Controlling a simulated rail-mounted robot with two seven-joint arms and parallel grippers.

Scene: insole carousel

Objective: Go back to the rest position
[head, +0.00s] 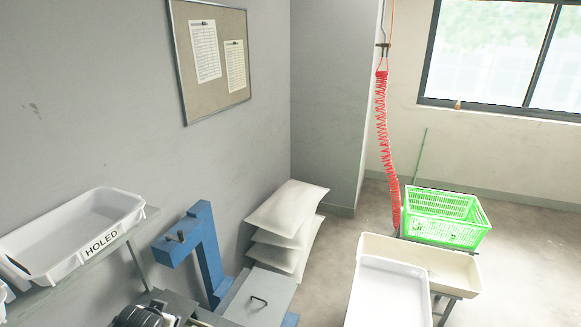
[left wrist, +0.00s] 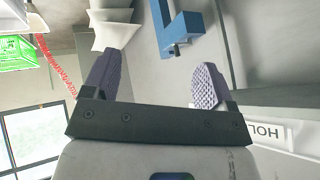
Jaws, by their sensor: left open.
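My left gripper (left wrist: 156,78) shows in the left wrist view. Its two fingers with grey-purple ribbed pads stand wide apart, and nothing is between them. It is clear of the things around it; the wrist picture is upside down. The head view does not clearly show this gripper. My right gripper is in neither view.
A white tray labelled HOLED (head: 82,232) stands at left, near a blue machine frame (head: 208,250). White sacks (head: 284,215) are stacked by the wall. At right are a green crate (head: 440,232), a cream tray (head: 455,274) and a white tray (head: 388,295). Open floor lies beyond.

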